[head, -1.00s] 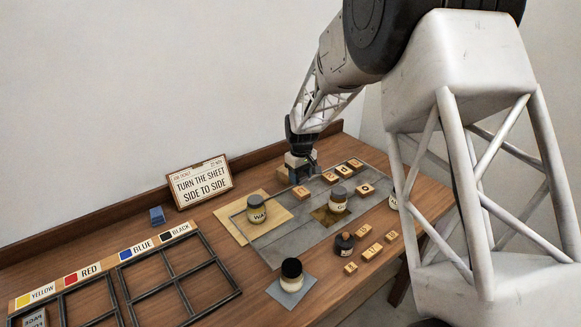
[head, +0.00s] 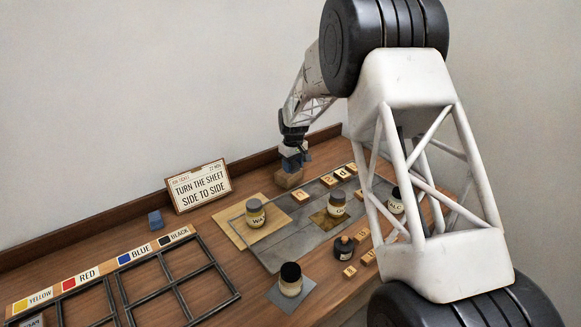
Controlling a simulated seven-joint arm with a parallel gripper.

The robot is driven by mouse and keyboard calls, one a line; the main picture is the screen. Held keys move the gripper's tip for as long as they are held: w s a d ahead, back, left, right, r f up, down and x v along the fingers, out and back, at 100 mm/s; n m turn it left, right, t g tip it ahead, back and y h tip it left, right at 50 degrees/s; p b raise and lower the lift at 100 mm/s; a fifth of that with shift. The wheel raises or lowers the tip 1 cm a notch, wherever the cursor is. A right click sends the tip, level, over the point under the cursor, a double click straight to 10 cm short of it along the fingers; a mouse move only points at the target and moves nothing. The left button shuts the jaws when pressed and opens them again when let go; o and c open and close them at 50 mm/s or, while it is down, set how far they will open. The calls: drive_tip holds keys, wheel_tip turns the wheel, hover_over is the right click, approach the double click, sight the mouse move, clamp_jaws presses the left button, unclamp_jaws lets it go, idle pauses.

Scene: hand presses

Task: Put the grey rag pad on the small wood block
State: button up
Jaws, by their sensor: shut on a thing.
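My gripper (head: 291,156) is at the back of the table, pointing down, and is shut on a small blue-grey piece, which I take to be the grey rag pad (head: 290,165). The pad is mostly covered by the fingers and is very small in view. Directly beneath it is the small wood block (head: 290,179), a plain brown block behind the grey sheet. The pad appears at or just above the block's top; I cannot tell whether they touch.
A sign (head: 198,186) and a blue block (head: 155,219) are at left. A dark divided frame (head: 180,285) lies front left.

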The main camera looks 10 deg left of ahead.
drive_tip(key=shift+w+a+f, duration=0.1)
drive_tip(key=shift+w+a, duration=0.15)
drive_tip(key=shift+w, duration=0.6)
drive_tip(key=shift+w+a+f, duration=0.1)
drive_tip(key=shift+w+a, duration=0.2)
drive_tip(key=shift+w, duration=0.5)
drive_tip(key=shift+w+a, duration=0.25)
drive_tip(key=shift+w, duration=0.6)
drive_tip(key=shift+f, duration=1.8)
drive_tip(key=o, duration=0.9)
drive_tip(key=shift+f, duration=0.1)
wheel_tip(320, 180, up, 12)
drive_tip(key=shift+r, duration=0.15)
